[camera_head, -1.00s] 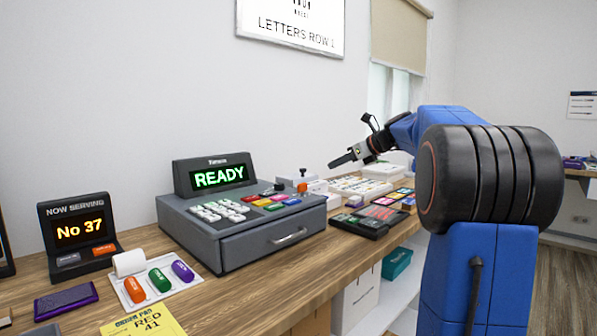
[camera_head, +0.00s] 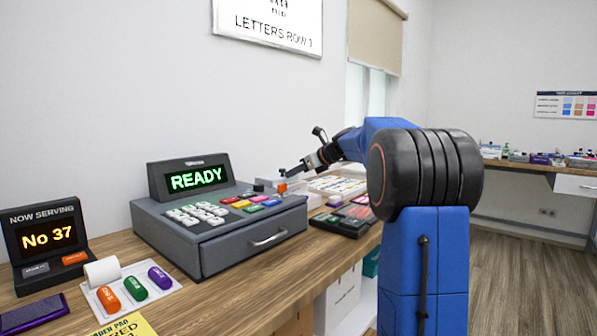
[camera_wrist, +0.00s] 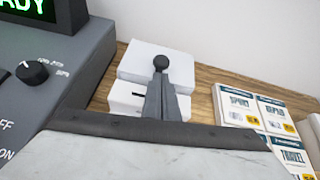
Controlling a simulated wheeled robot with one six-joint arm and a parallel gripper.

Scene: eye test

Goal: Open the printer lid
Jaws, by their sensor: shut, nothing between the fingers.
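The printer is a small white box (camera_wrist: 130,98) with a dark slot in its front, beside the register in the wrist view. Its white lid (camera_wrist: 135,62) looks down on the body. A black ball knob (camera_wrist: 160,61) shows at the lid's middle. My gripper (camera_wrist: 160,78) is shut and empty, its fingertips right at the knob in the picture. I cannot tell whether they touch it. In the head view my gripper (camera_head: 284,173) is at the register's right end, and the printer is mostly hidden there.
The grey register (camera_head: 215,240) with a READY screen stands close on the left. White labelled cards (camera_wrist: 238,105) lie right of the printer. A dark tray of coloured pads (camera_head: 335,222) lies further right. A white wall rises behind.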

